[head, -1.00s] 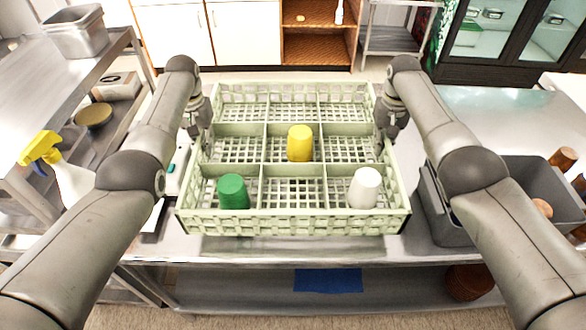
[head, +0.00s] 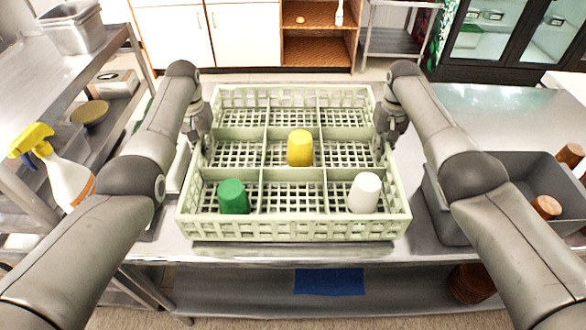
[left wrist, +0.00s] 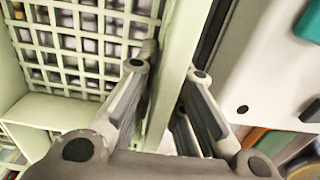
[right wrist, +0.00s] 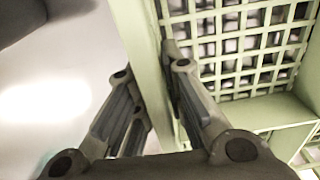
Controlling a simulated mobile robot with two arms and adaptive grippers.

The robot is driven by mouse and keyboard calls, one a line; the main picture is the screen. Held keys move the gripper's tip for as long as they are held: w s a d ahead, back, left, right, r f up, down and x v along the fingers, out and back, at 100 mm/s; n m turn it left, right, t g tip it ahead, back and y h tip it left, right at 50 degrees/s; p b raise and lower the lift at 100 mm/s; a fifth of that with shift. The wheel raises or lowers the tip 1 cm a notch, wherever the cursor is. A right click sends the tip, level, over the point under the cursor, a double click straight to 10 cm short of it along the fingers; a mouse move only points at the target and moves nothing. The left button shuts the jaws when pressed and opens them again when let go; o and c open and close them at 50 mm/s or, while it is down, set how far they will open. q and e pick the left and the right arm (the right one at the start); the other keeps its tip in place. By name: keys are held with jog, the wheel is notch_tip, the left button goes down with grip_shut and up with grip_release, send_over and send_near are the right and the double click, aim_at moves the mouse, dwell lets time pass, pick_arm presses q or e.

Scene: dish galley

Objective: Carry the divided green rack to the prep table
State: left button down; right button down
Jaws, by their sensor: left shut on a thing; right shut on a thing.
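The divided green rack (head: 290,229) is pale green with a lattice floor and several compartments. It is level over the steel table in the middle of the head view. A green cup (head: 233,197) is in its near left compartment, a yellow cup (head: 300,148) in the centre one, and a white cup (head: 364,193) in the near right one. My left gripper (head: 207,140) is shut on the rack's left wall, which runs between its fingers in the left wrist view (left wrist: 172,85). My right gripper (head: 384,140) is shut on the right wall, also between its fingers in the right wrist view (right wrist: 150,80).
A grey bin (head: 440,215) with brown cups stands right of the rack. A shelf cart (head: 70,85) with a spray bottle (head: 65,180) is at the left. The steel table (head: 480,110) is clear at the back right. A blue cloth (head: 329,281) lies on the lower shelf.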

pick_arm(q)
jog(key=shift+f+b, duration=0.65)
pick_arm(e)
jog(key=shift+w+f, duration=0.1)
jog(key=shift+f, duration=0.5)
pick_arm(q)
jog(key=c, duration=1.9)
grip_release()
jog(key=shift+f, duration=0.1)
pick_arm(e)
jog(key=c, duration=1.9)
grip_release()
jog(key=shift+f, duration=0.1)
pick_arm(q)
jog(key=shift+o, duration=1.3)
jog(key=shift+s, duration=0.1)
pick_arm(e)
jog(key=shift+o, duration=1.3)
pick_arm(q)
jog(key=shift+o, duration=0.6)
jog(key=shift+s, duration=0.1)
pick_arm(e)
jog(key=shift+o, duration=0.6)
jog(key=shift+s, duration=0.25)
pick_arm(q)
notch_tip(320, 180, up, 12)
jog(key=shift+r, duration=0.1)
pick_arm(e)
notch_tip(320, 180, up, 12)
jog(key=shift+w+r, duration=0.1)
